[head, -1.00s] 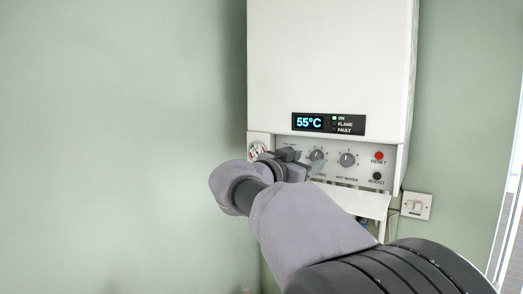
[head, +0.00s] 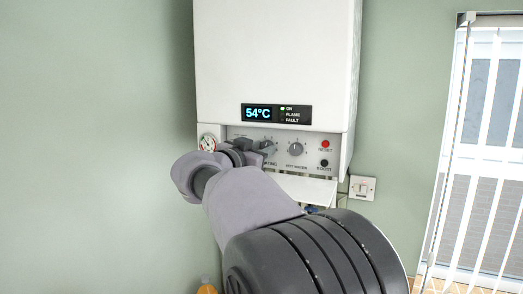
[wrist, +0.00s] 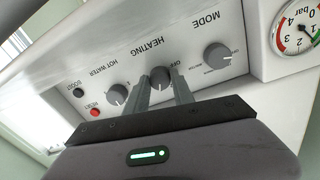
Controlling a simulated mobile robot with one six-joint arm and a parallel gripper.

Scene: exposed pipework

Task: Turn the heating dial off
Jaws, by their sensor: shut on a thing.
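The heating dial (wrist: 160,79) is a round grey knob on the boiler's control panel, upside down in the wrist view. My gripper (wrist: 160,82) is shut on it, one finger on each side. An OFF mark is printed beside the dial; where its pointer stands is unclear between the fingers. In the head view the heating dial (head: 268,148) shows just right of my gripper (head: 262,152), and my arm hides the panel's left part. The display (head: 258,113) reads 54°C, with the green ON light lit.
The mode dial (wrist: 217,55) and hot water dial (wrist: 117,95) flank the heating dial. A red reset button (head: 325,144), dark boost button (head: 324,163) and pressure gauge (head: 207,143) are close by. A flap (head: 310,190) hangs below. A wall switch (head: 362,188) is at right.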

